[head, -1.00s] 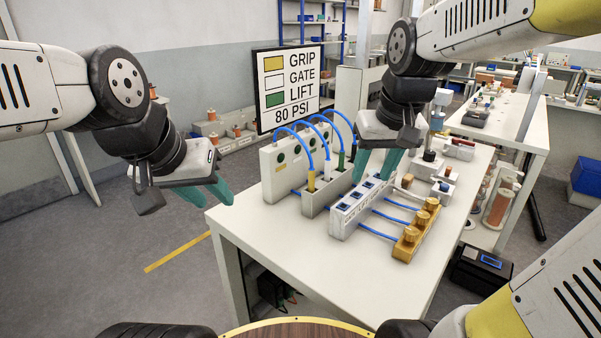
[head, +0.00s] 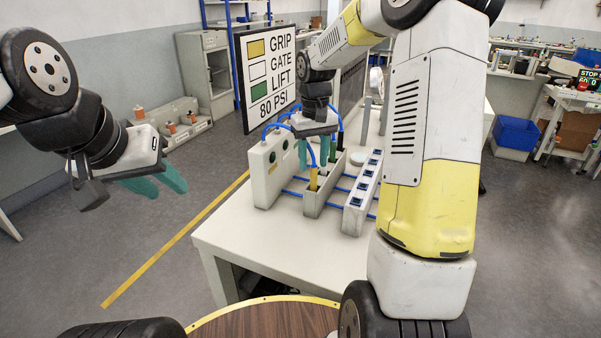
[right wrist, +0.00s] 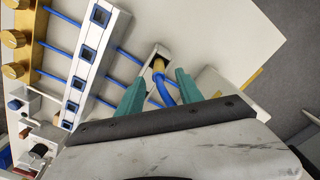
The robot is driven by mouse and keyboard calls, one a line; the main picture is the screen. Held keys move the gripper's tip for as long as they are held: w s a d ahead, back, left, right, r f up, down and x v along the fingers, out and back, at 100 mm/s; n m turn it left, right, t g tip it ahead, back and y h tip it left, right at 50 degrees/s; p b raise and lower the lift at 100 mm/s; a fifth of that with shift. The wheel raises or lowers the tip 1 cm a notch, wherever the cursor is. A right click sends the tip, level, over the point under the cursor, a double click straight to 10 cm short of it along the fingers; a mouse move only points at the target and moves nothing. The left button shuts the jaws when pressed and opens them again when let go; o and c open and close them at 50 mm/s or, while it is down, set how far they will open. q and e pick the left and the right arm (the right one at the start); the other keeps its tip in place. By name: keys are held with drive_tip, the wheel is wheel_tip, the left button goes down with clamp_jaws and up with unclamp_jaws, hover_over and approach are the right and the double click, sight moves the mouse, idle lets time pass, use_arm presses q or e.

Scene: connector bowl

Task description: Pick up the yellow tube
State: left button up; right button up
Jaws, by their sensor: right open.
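The yellow tube (head: 313,180) stands upright in a slot of the narrow grey rack (head: 325,196), with a blue hose at its top. It also shows in the right wrist view (right wrist: 159,66), between the two fingers. My right gripper (head: 313,163) is open, pointing down over the tube, with its teal fingers on either side; I cannot tell if they touch it. The right wrist view shows these fingers (right wrist: 160,80) apart. My left gripper (head: 173,193) is open and empty, off the table at the left.
A grey box (head: 261,181) with blue hoses stands left of the rack. A white block with blue sockets (head: 354,215) stands to its right. A sign (head: 268,75) rises behind. My right arm hides the table's right part. The front of the table (head: 265,238) is clear.

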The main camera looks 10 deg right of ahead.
sight(314, 178)
wheel_tip(314, 178, down, 6)
drive_tip(key=shift+s+d+f, duration=0.1)
drive_tip(key=shift+s+f, duration=0.05)
drive_tip(key=shift+f, duration=0.05)
clamp_jaws()
